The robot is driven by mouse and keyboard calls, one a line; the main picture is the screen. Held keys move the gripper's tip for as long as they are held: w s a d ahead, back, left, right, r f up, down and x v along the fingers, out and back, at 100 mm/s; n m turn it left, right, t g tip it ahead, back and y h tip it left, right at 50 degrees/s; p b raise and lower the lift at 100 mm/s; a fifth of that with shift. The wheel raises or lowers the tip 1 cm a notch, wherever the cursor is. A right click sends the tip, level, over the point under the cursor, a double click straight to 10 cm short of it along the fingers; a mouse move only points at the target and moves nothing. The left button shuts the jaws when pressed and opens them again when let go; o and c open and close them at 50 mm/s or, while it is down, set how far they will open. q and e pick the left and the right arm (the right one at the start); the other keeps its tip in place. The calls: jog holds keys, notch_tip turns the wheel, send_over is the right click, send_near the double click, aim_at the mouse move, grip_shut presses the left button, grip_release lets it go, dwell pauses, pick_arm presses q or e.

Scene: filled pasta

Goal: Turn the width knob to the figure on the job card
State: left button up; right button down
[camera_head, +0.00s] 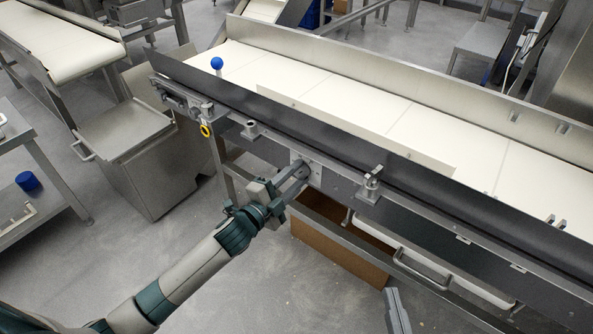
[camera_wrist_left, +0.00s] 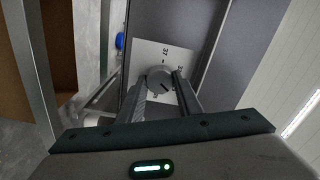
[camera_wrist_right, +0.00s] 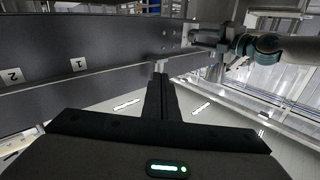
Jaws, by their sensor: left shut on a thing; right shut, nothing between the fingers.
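The width knob (camera_wrist_left: 158,76) is a grey round knob on a pale dial plate (camera_wrist_left: 150,50) on the conveyor's front side. The plate carries the figure 37 and other figures partly hidden by the fingers. A dark pointer mark shows on the knob, but its exact reading is unclear. My left gripper (camera_head: 298,178) is shut on the knob; its fingers (camera_wrist_left: 160,92) lie on either side of it. My right gripper (camera_wrist_right: 160,75) is shut and empty, low in front of the conveyor; part of it shows in the head view (camera_head: 397,312). I cannot make out a job card.
White labels 1 (camera_wrist_right: 78,64) and 2 (camera_wrist_right: 13,75) show. A brown box (camera_head: 335,250) stands below.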

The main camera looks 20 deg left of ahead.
pick_arm(q)
jog(key=shift+n+p, duration=0.45)
jog(key=shift+n, duration=0.25)
pick_arm(e)
jog(key=shift+d+f+g+h, duration=0.15)
jog(key=shift+f+g, duration=0.3)
jog(key=shift+f, duration=0.3)
jog(key=shift+d+f+g+h, duration=0.2)
jog(key=shift+f+g, duration=0.2)
jog(key=shift+f, duration=0.35)
jog(key=shift+d+f+g+h, duration=0.15)
jog(key=shift+f+g, duration=0.3)
jog(key=shift+f, duration=0.3)
pick_arm(q)
jog(key=o, duration=1)
jog(key=shift+o, duration=0.2)
jog(key=shift+s+a, duration=0.1)
jog(key=shift+s, duration=0.05)
jog(key=p+v, duration=0.1)
jog(key=v, duration=1.6)
pick_arm(e)
jog(key=f+g, duration=0.1)
jog(key=s+d+f+g, duration=0.1)
jog(key=f, duration=0.1)
jog(key=f+g, duration=0.1)
jog(key=shift+s+d+f+h, duration=0.2)
jog(key=shift+s+d+h, duration=0.05)
jog(key=shift+s+h, duration=0.15)
pick_arm(q)
jog(key=shift+s, duration=0.1)
